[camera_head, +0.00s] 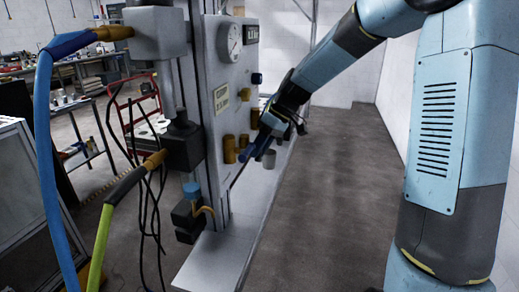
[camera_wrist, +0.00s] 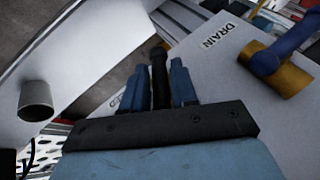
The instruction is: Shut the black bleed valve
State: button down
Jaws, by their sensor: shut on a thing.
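In the wrist view my gripper (camera_wrist: 158,68) has its two blue fingers closed on either side of a black lever, the black bleed valve's handle (camera_wrist: 159,83). The handle points up the picture between the fingers. Its valve body is not clear. A partly hidden label ending in "ED" is on the panel just left of the fingers. In the head view my gripper (camera_head: 270,127) is at the right side of the panel, and I cannot make out the black handle there.
A brass valve with a blue handle (camera_wrist: 287,42) sits right of my gripper, beside the word DRAIN. A grey cup (camera_wrist: 36,98) stands to the left. The panel (camera_head: 222,75) carries a gauge (camera_head: 234,42) and several brass fittings. Open floor (camera_head: 335,190) lies to the right.

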jog(key=shift+g, duration=0.4)
jog(key=c, duration=1.1)
grip_release()
jog(key=shift+w, duration=0.1)
jog(key=v, duration=1.3)
jog(key=shift+w+d+r, duration=0.1)
jog(key=shift+d, duration=0.35)
